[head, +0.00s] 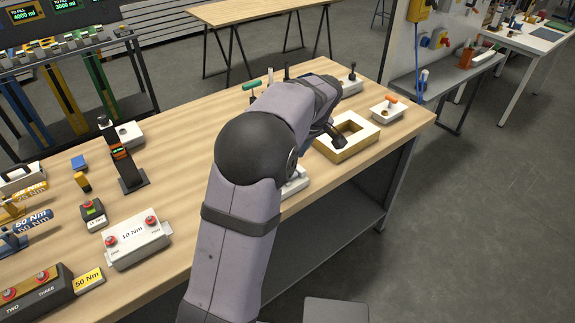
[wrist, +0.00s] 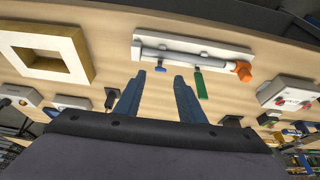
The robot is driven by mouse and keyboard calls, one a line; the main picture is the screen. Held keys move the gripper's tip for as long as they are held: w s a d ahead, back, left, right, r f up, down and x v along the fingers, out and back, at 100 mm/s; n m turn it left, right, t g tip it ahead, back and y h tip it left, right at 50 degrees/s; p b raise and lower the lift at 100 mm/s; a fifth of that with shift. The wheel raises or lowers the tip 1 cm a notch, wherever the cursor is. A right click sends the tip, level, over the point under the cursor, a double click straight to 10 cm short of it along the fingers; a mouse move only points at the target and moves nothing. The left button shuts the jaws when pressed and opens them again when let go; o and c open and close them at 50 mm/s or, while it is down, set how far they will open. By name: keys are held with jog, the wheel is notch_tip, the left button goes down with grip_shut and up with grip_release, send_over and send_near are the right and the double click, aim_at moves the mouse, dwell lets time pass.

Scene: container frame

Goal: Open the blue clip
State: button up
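A grey-white rod (wrist: 190,60) lies along this plate. A longer green tab (wrist: 200,84) sticks out to the right of the blue clip, and an orange piece (wrist: 243,70) is at the rod's right end. My gripper (wrist: 159,76) is open and empty. Its two blue-grey fingers appear on either side of the blue clip in the picture; I cannot tell the distance. In the head view my arm hides the clip and the fingers.
A square wooden frame stands to the right of my arm in the head view (head: 365,146). A white block with an orange handle (head: 388,108) is beyond it. A white 10 Nm box (head: 136,243) and a black stand (head: 121,160) are on the left of the wooden bench.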

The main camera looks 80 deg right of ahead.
jog(key=shift+p+x, duration=1.2)
jog(key=shift+x, duration=2.35)
jog(key=shift+c, duration=0.6)
jog(key=shift+r, duration=0.1)
grip_shut()
